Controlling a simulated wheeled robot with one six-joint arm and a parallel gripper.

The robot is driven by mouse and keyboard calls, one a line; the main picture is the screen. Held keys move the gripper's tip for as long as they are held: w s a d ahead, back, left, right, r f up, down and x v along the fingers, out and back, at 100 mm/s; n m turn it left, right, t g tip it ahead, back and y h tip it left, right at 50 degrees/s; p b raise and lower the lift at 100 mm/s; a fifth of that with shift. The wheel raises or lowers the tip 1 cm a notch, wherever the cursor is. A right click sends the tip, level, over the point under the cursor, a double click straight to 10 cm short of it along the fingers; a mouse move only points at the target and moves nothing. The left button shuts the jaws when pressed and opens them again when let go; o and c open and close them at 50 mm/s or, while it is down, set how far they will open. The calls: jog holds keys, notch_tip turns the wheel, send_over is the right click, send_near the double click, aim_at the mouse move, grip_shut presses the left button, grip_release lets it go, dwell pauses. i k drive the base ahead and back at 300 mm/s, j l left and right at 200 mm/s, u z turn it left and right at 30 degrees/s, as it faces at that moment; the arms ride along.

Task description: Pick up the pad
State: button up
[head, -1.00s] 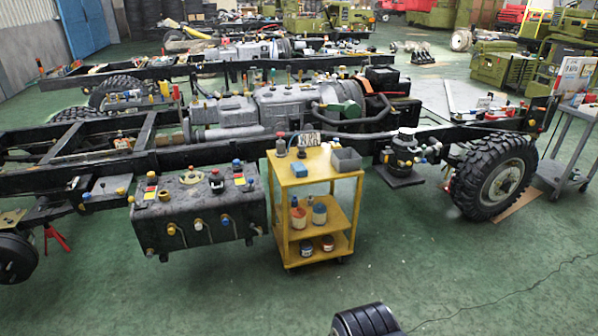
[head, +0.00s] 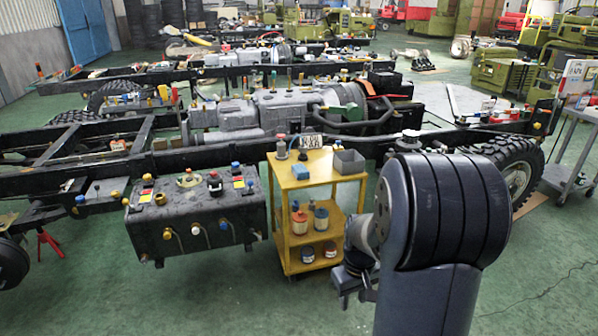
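A small blue block (head: 301,171), which looks like the pad, lies on the top shelf of the yellow cart (head: 317,182), near its front left. Nothing touches it from my arm. My gripper (head: 356,297) hangs low at the cart's front right, below the top shelf and well apart from the blue block. It is small and dark in the head view, and my arm partly covers it. I cannot make out the gap between its fingers.
A grey open bin (head: 348,162), a small grey object with a red knob (head: 282,150) and a black-and-white marked card stand on the cart top. Jars and bottles fill its lower shelves. A black box-like unit (head: 195,222) stands left; a truck frame runs behind.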

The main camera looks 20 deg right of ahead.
aim_at(300, 172)
jog(key=i+l, duration=0.15)
jog(key=i, duration=0.75)
jog(key=i+l, duration=0.15)
jog(key=i, duration=0.75)
jog(key=i+l, duration=0.15)
jog(key=i, duration=0.75)
jog(key=l+z, duration=0.05)
